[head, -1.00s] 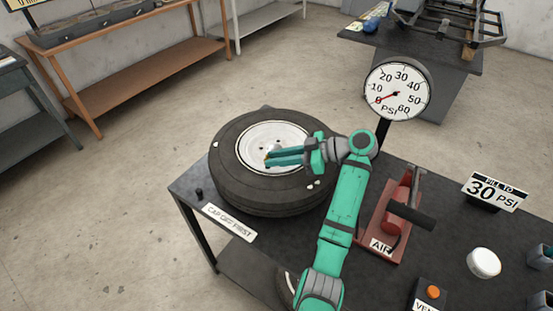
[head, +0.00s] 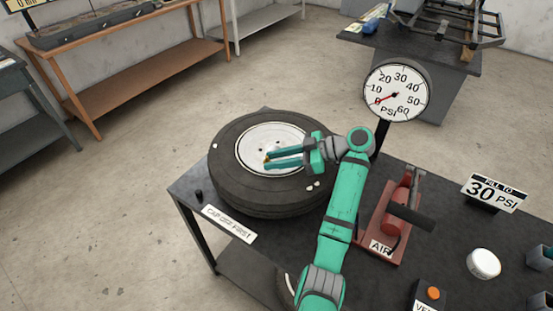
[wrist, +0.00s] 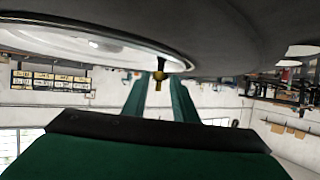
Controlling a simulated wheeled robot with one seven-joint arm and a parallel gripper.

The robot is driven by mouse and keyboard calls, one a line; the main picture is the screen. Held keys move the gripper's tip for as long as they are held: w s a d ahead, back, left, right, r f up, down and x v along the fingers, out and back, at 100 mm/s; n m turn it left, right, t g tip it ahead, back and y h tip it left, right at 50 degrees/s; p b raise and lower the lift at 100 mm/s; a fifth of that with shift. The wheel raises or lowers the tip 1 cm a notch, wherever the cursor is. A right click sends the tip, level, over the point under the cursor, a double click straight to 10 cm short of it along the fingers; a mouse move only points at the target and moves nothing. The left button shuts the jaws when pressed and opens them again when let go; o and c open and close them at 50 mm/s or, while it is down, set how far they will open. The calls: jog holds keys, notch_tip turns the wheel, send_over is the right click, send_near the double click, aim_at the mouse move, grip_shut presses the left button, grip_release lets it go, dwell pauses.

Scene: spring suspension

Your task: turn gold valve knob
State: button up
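The gold valve knob (wrist: 158,82) shows in the wrist view between my two fingers, near the white wheel rim's edge. In the head view only a small gold spot (head: 266,158) shows near the fingertips. My gripper (head: 268,159) is above the white rim (head: 252,140) of the black tire (head: 235,188). Its teal fingers are apart, one on each side of the knob. In the wrist view a gap shows between the knob and the fingers (wrist: 158,98). I cannot tell whether either finger touches it.
The tire lies flat on the dark table (head: 350,275). A PSI gauge (head: 397,91) stands behind my arm, its needle pointing lower left.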

jog(key=shift+o, duration=0.5)
jog(key=shift+d, duration=0.1)
jog(key=shift+d+r, duration=0.15)
jog(key=shift+d, duration=0.05)
jog(key=v, duration=1)
jog(key=shift+d, duration=0.1)
